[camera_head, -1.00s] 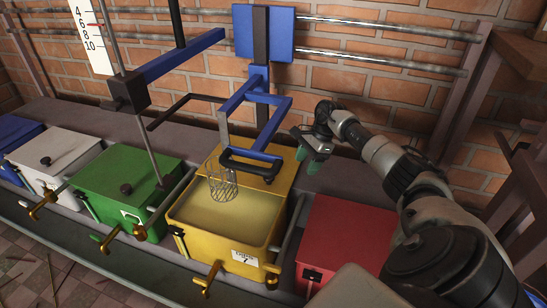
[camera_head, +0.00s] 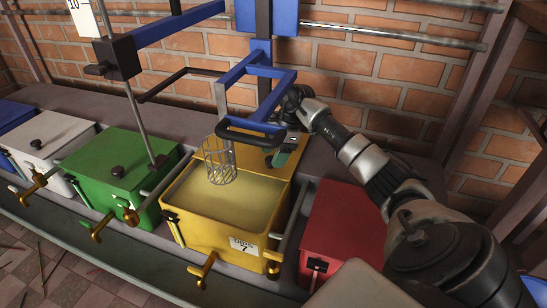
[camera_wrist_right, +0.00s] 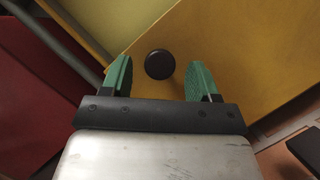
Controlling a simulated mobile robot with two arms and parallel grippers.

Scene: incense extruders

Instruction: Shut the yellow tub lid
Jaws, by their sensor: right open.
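The yellow tub (camera_head: 210,233) is open, with pale yellow contents showing inside. Its lid (camera_head: 250,163) is raised at the back edge, leaning away from the opening; it also fills much of the right wrist view (camera_wrist_right: 225,40). A round dark knob (camera_wrist_right: 159,64) sits on the lid. My right gripper (camera_head: 284,156) is open at the lid's right side. In the right wrist view its two green fingers (camera_wrist_right: 160,70) stand on either side of the knob, with gaps visible. My left gripper is not in view.
A wire basket (camera_head: 219,163) hangs over the yellow tub from a blue frame (camera_head: 233,75) with a black handle. A red tub (camera_head: 341,225) is to the right, and green (camera_head: 118,178) and white (camera_head: 52,143) tubs to the left, all shut. A brick wall stands behind.

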